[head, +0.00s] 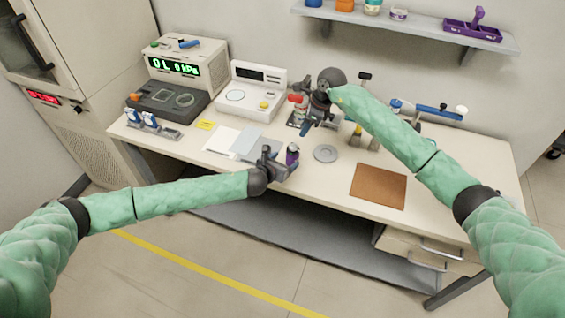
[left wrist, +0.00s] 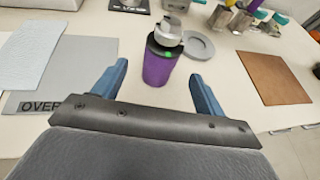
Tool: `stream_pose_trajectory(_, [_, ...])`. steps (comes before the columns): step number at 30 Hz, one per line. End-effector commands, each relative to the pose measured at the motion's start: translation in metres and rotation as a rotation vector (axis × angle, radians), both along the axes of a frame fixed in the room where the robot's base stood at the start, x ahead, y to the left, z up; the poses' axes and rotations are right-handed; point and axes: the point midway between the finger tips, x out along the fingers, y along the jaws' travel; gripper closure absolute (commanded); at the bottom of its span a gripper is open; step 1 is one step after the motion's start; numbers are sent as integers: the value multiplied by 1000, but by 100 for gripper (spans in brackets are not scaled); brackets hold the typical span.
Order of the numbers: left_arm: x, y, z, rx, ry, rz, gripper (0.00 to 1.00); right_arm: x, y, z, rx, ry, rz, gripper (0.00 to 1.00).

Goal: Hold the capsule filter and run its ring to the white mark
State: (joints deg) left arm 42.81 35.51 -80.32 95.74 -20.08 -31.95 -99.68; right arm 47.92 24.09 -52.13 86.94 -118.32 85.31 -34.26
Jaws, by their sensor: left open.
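A small purple capsule (head: 292,157) with a light top stands near the table's front edge; I take it for the capsule filter. In the left wrist view the purple capsule (left wrist: 158,68) has a dark upper band with a green spot and a grey-white top. I cannot make out a white mark. My left gripper (head: 284,164) is open, its blue fingers (left wrist: 158,86) to either side of the capsule's near end, with gaps visible. My right gripper (head: 308,126) is over the back middle of the table, by a red-capped container (head: 297,102); its jaws are too small to judge.
A grey disc (head: 325,153) and a brown mat (head: 378,186) lie right of the capsule. Papers (head: 245,144) lie to its left. Metal-bodied items (head: 355,136) stand behind the disc. Instruments (head: 252,92) line the back left. A blue-handled tool (head: 425,108) lies at the back right.

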Motion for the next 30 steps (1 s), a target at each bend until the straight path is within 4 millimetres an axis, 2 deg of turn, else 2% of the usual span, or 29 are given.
stream_pose_trajectory(15, [51,-29,-24,-3,1,0,28,0,0,0,0,0,0,64])
stream_pose_trajectory(28, [57,-32,-27,-3,0,1,28,0,0,0,0,0,0,64])
stream_pose_trajectory(30, [57,-32,-27,-2,1,1,42,0,0,0,0,0,0,64])
